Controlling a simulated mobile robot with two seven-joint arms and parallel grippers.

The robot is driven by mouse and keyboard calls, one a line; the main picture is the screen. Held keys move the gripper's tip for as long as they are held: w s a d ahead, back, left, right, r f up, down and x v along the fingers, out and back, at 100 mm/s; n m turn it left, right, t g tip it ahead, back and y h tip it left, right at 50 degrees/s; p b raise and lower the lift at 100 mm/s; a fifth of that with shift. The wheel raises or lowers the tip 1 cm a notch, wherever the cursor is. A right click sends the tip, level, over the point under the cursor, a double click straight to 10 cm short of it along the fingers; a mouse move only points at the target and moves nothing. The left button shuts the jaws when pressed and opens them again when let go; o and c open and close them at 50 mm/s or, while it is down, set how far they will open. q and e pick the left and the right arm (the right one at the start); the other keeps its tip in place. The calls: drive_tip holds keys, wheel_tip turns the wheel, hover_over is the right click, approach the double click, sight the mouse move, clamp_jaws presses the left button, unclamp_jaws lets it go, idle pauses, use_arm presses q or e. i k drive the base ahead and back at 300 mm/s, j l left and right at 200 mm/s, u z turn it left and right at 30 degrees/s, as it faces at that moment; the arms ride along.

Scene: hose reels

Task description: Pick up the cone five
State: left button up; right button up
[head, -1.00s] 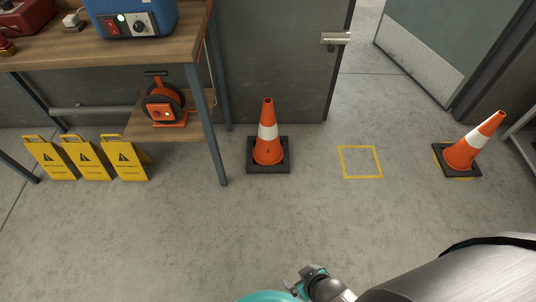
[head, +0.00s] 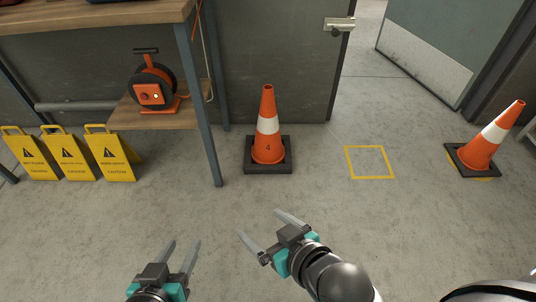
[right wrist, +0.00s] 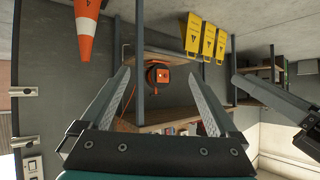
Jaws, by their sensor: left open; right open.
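An orange cone (head: 267,125) with a white band and the number 4 stands upright on its dark square base in the middle of the head view. It also shows in the right wrist view (right wrist: 88,28). A second orange cone (head: 489,140) stands at the far right, over a yellow floor marking; I cannot read a number on it. My right gripper (head: 259,222) is open and empty, in front of cone 4 and apart from it. My left gripper (head: 182,244) is open and empty, further left and lower in the picture.
An empty yellow square (head: 370,162) is marked on the floor between the cones. Several yellow caution signs (head: 70,155) stand at left. A workbench (head: 85,16) with an orange reel (head: 153,90) on its lower shelf stands behind. The front floor is clear.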

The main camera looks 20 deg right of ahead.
sight(475, 156)
drive_tip(key=i+l, duration=0.35)
drive_tip(key=i+l+z, duration=0.1)
drive_tip(key=i+l, duration=0.25)
drive_tip(key=i, duration=0.15)
drive_tip(key=z, duration=2.5)
drive_tip(key=j+u, duration=0.1)
drive_tip(key=u, duration=2.1)
drive_tip(key=z, duration=1)
